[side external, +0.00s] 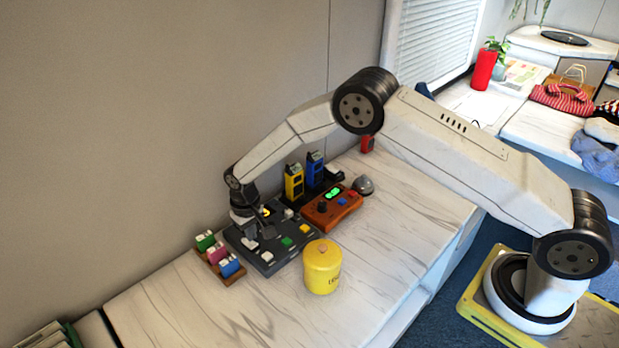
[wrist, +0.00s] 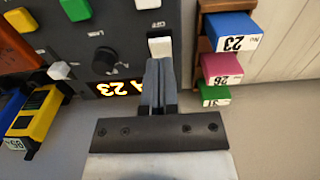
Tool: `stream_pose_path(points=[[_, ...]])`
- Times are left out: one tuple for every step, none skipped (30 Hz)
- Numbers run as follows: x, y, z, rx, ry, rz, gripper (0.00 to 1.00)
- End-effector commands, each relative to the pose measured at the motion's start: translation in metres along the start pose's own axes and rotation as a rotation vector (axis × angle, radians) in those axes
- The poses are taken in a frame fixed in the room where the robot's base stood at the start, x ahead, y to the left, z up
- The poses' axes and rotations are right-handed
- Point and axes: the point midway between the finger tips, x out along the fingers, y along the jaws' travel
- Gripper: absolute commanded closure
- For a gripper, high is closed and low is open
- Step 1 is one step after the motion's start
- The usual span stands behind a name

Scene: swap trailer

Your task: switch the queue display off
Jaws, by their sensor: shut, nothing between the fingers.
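A dark console (side external: 268,257) lies on the counter, with a lit orange display (side external: 266,212) at its far edge. In the wrist view the display (wrist: 120,88) appears upside down and shows "A 23", partly hidden by my gripper. A white switch (wrist: 160,46) sits on the console beside the display. My gripper (wrist: 158,61) is shut and empty, its fingertips right at the near edge of this switch; I cannot tell whether they touch it. In the side view my gripper (side external: 250,236) points down over the console's left part.
The console also carries a black knob (wrist: 105,60), a green button (wrist: 77,9) and other buttons. A wooden rack with tagged blocks (side external: 217,254) stands left. A brown box (side external: 325,213), yellow and blue handsets (side external: 294,184) and a yellow canister (side external: 322,267) stand right. The front counter is clear.

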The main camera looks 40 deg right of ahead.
Motion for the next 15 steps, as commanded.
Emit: stream_pose_path(points=[[0.0004, 0.0000, 0.0000, 0.000, 0.000, 0.000, 1.00], [0.0006, 0.0000, 0.0000, 0.000, 0.000, 0.000, 1.00], [0.0010, 0.0000, 0.0000, 0.000, 0.000, 0.000, 1.00], [0.0013, 0.0000, 0.0000, 0.000, 0.000, 0.000, 1.00], [0.0016, 0.0000, -0.0001, 0.000, 0.000, 0.000, 1.00], [0.0020, 0.0000, -0.0001, 0.000, 0.000, 0.000, 1.00], [0.0023, 0.0000, -0.0001, 0.000, 0.000, 0.000, 1.00], [0.0026, 0.0000, -0.0001, 0.000, 0.000, 0.000, 1.00], [0.0031, 0.0000, -0.0001, 0.000, 0.000, 0.000, 1.00], [0.0034, 0.0000, -0.0001, 0.000, 0.000, 0.000, 1.00], [0.0038, 0.0000, -0.0001, 0.000, 0.000, 0.000, 1.00], [0.0042, 0.0000, -0.0001, 0.000, 0.000, 0.000, 1.00], [0.0045, -0.0001, -0.0001, 0.000, 0.000, 0.000, 1.00], [0.0049, -0.0001, -0.0001, 0.000, 0.000, 0.000, 1.00], [0.0053, 0.0000, -0.0001, 0.000, 0.000, 0.000, 1.00]])
